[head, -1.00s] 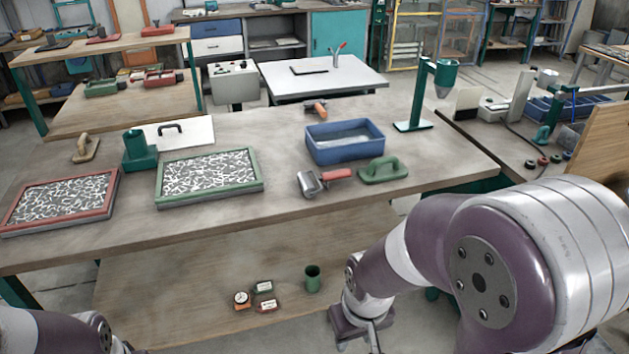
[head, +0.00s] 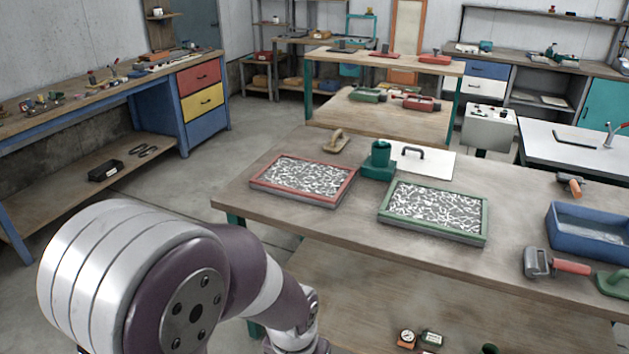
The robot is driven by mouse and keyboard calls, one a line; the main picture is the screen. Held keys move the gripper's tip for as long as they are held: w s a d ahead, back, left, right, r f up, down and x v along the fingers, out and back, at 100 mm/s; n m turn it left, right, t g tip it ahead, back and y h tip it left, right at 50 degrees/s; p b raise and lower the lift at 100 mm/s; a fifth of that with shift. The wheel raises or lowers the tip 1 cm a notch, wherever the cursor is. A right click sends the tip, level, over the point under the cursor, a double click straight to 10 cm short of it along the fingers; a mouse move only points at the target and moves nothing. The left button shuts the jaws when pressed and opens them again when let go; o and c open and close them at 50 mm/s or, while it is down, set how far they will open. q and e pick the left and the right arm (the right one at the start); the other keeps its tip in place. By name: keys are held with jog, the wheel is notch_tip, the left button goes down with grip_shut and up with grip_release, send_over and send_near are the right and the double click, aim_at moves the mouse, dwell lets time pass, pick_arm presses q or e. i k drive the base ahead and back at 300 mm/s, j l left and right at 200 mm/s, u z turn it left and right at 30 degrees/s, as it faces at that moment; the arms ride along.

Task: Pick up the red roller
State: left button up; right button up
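A roller with a metal drum and a red handle (head: 567,266) lies on the workbench (head: 330,222) at the right, beside a blue tub (head: 590,232). A smaller tool with an orange-red handle (head: 571,185) lies behind the tub. My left arm comes in from the lower left, well to the left of the roller. Its wrist reaches the bottom edge and its gripper fingers are out of the picture. My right arm and gripper are not in the picture.
A red-framed tray (head: 303,197) and a green-framed tray (head: 433,238) of fibres lie on the bench. Behind them are a wooden float (head: 334,141), a green holder (head: 378,162) and a white board (head: 424,163). A green float (head: 615,283) lies right of the roller.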

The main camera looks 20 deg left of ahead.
aim_at(557, 265)
jog(key=i+l+u, duration=0.3)
jog(key=l, duration=0.25)
jog(key=i+l+u, duration=0.15)
jog(key=i+l, duration=0.15)
jog(key=i+l+u, duration=0.15)
jog(key=l, duration=0.25)
jog(key=i+l+u, duration=0.15)
jog(key=l, duration=0.2)
jog(key=i+l+u, duration=0.15)
jog(key=l, duration=0.2)
jog(key=i+l+u, duration=0.15)
jog(key=l, duration=0.25)
jog(key=k, duration=0.05)
